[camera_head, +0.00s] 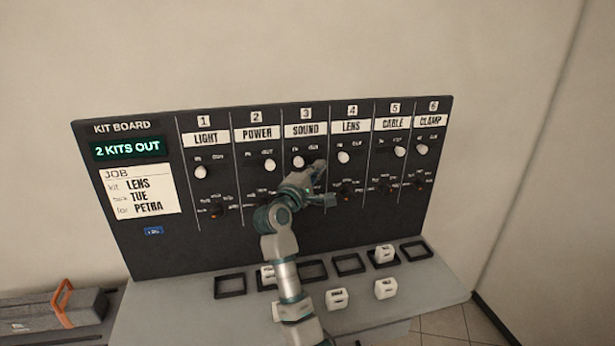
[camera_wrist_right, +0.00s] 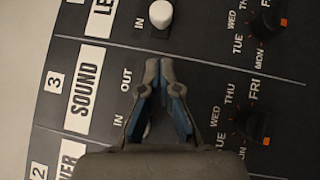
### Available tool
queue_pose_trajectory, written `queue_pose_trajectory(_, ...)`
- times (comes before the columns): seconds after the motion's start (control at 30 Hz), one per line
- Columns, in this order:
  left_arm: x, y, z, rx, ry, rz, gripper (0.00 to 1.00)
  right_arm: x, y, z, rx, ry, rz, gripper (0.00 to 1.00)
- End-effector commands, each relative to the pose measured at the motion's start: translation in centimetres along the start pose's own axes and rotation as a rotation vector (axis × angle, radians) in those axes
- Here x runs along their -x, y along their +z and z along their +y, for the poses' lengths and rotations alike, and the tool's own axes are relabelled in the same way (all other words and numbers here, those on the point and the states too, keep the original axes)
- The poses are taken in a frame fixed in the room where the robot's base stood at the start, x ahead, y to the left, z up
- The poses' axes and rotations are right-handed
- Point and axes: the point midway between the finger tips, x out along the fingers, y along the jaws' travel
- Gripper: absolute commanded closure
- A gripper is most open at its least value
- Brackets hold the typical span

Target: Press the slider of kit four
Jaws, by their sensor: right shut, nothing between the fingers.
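The slider of kit four (camera_head: 343,157) is a white knob under the LENS label (camera_head: 352,125), at its IN end. It also shows at the top of the wrist view (camera_wrist_right: 160,14), beside the word IN. My right gripper (camera_head: 320,167) is in front of the board between the SOUND and LENS columns, below and left of that slider. In the wrist view my right gripper (camera_wrist_right: 160,68) is shut and empty, with its tips apart from the slider. The SOUND slider (camera_head: 298,162) is partly hidden behind the fingers in the wrist view. My left gripper is not in view.
The kit board (camera_head: 155,245) has six columns, with day dials below the sliders. Its display (camera_head: 127,148) reads 2 KITS OUT, and the job card (camera_head: 140,192) names LENS, TUE, PETRA. White blocks and dark frames lie on the ledge (camera_head: 410,300). A grey toolbox (camera_head: 50,312) stands left.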

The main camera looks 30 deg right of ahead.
Motion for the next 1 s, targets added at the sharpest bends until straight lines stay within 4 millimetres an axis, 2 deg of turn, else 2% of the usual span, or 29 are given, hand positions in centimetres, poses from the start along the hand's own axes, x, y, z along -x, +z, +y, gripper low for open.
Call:
queue_pose_trajectory(0.1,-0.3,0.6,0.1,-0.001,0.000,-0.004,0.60,-1.3,1.3,-0.1,0.000,0.000,-0.003,1.00)
queue_pose_trajectory(0.23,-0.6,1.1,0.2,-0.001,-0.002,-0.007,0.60,-2.1,2.0,-0.3,0.000,-0.003,-0.001,1.00)
queue_pose_trajectory(0.67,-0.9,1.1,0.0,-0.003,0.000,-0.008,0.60,-1.9,2.0,-0.1,0.001,0.000,0.000,1.00)
queue_pose_trajectory(1.0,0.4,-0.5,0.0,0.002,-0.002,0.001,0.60,-5.8,5.8,-1.5,-0.002,-0.003,-0.001,1.00)
